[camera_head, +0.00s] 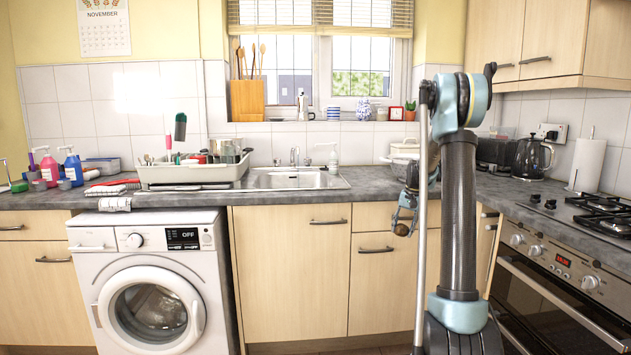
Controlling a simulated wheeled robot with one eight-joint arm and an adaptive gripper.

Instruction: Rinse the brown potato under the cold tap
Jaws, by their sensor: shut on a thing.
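My gripper (403,217) is at the right of centre, in front of the counter's front edge and beside my arm. It is shut on the brown potato (401,230), a small dark brown lump low between the fingers. The fingers hide part of it. The tap (294,156) stands at the back of the steel sink (285,180), left of my gripper and farther back. I cannot tell whether water runs from it. The inside of the sink basin is mostly hidden by its rim.
A dish rack (190,173) full of dishes stands left of the sink. A white soap dispenser (333,158) stands behind the sink's right side. White bowls (405,149) are right of the sink, partly behind my arm. The gas hob (590,210) is at the right.

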